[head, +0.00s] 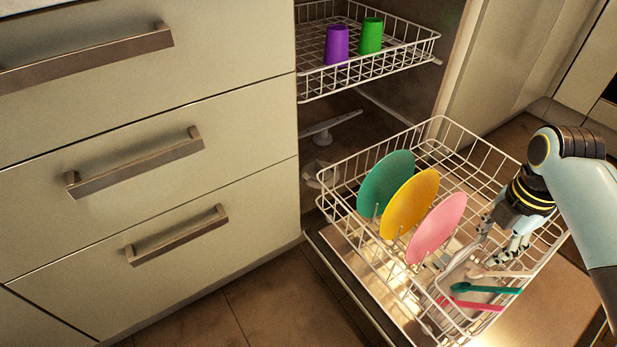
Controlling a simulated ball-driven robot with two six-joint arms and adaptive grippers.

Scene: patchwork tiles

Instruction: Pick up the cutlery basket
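The cutlery basket (455,277) is a light grey container in the front right part of the pulled-out lower dishwasher rack (345,160). Cream, green and pink cutlery (485,289) lies across it, with handles pointing right. My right gripper (500,246) comes in from the right and points down, just behind and above the basket. Its fingers are apart, with nothing visible between them. I cannot tell whether they touch the basket, whose far side is partly hidden. My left gripper is not in view.
A green plate (385,182), a yellow plate (409,204) and a pink plate (437,228) stand left of the basket. The upper rack (400,62) holds a purple cup (336,44) and a green cup (371,36). Drawers (90,150) stand at left; the tiled floor (230,310) is clear.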

